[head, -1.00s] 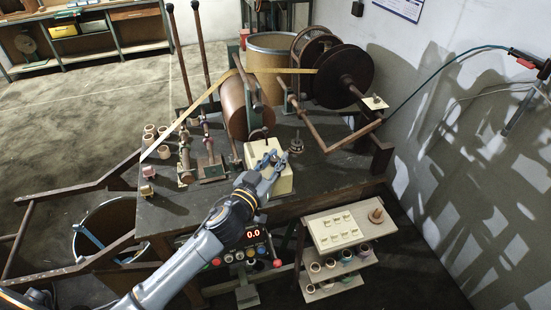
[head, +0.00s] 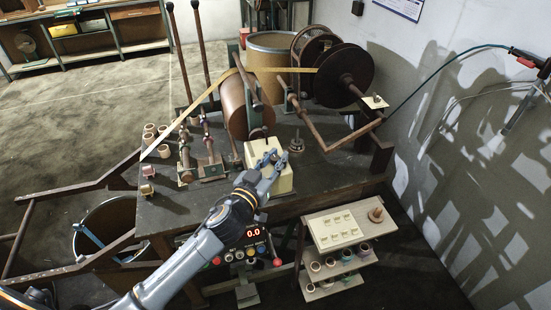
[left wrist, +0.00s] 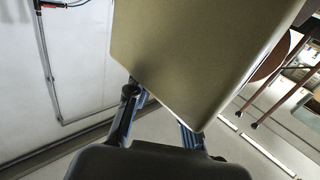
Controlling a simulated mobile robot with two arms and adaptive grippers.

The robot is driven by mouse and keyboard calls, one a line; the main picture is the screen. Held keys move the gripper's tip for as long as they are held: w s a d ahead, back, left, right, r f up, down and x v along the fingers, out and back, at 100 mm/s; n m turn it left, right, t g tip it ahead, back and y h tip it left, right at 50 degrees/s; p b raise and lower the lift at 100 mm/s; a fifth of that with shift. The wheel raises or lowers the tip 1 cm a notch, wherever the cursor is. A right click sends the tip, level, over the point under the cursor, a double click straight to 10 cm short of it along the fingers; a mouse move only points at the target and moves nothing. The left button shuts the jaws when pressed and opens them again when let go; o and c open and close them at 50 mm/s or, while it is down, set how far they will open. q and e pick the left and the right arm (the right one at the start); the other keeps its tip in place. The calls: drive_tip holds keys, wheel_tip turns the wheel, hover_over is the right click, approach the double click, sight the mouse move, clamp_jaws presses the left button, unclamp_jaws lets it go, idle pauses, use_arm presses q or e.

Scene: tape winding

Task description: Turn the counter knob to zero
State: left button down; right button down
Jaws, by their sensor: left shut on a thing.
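The cream counter box (head: 257,184) stands on the front part of the dark worktable (head: 200,207). My left gripper (head: 272,163) is at its upper right side, with the fingers closed in against it. In the left wrist view the box (left wrist: 200,55) fills the upper middle, and the fingers (left wrist: 158,125) reach up behind its lower edge. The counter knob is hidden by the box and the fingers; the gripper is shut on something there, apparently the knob. My right gripper is not in view.
A winding drum (head: 233,108) and a large dark reel (head: 344,75) stand behind the counter. A small weight on a spindle (head: 296,145) is just right of it. A red display (head: 253,233) below the table edge reads 0.0. A small shelf (head: 345,228) stands front right.

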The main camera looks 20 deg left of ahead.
use_arm(q)
drive_tip(key=c, duration=1.1)
unclamp_jaws()
drive_tip(key=shift+s, duration=0.1)
drive_tip(key=shift+c, duration=0.2)
drive_tip(key=s+a, duration=0.2)
drive_tip(key=s, duration=0.9)
drive_tip(key=shift+s+a, duration=0.15)
drive_tip(key=shift+s, duration=0.25)
